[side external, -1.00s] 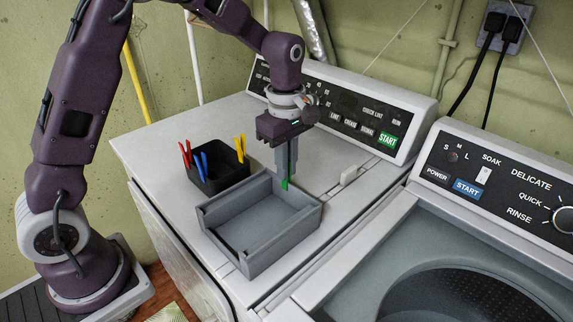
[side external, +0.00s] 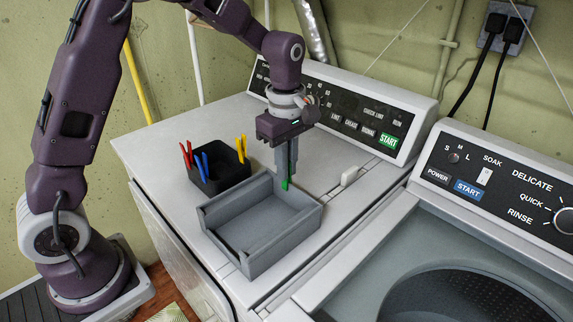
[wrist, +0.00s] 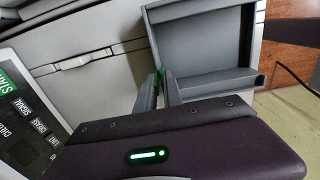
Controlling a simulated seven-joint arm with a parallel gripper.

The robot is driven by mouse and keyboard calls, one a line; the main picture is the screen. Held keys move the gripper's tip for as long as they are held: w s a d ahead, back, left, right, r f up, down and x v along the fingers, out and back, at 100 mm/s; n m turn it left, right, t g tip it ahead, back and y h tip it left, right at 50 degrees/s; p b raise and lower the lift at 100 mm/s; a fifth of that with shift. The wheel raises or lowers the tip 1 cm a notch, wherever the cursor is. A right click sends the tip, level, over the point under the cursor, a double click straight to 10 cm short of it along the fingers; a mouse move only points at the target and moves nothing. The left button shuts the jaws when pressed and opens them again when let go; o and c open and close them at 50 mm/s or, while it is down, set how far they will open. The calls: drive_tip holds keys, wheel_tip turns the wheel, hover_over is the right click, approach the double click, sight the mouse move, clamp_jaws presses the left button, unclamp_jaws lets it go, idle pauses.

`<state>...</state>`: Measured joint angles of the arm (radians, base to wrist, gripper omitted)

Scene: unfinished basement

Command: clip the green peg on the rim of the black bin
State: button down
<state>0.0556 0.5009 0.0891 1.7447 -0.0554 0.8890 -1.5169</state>
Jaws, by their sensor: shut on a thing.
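The green peg (side external: 285,183) is held upright between the fingers of my gripper (side external: 286,172), with its lower end showing below the fingertips. In the wrist view only a bit of green (wrist: 160,73) shows between the fingers (wrist: 160,85). My gripper is just behind the grey tray's back wall in the side view; I cannot tell if the peg touches it. The black bin (side external: 222,180) stands to the left of my gripper on the machine top. Red pegs (side external: 187,155), a blue peg (side external: 203,167) and a yellow peg (side external: 241,147) are on its rim.
The open grey tray (side external: 262,262) lies in front of the bin and my gripper; it also shows in the wrist view (wrist: 205,35). A control panel (side external: 345,118) rises behind. A white latch (side external: 349,176) is at the right. The machine top left of the bin is clear.

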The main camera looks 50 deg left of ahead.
idle(0.5)
drive_tip(key=shift+r, duration=2.5)
wheel_tip(320, 180, up, 8)
drive_tip(key=f, duration=0.1)
drive_tip(key=s+a, duration=0.1)
drive_tip(key=a, duration=2)
wheel_tip(320, 180, down, 5)
drive_tip(key=shift+s+r, duration=0.15)
drive_tip(key=shift+f, duration=3.45)
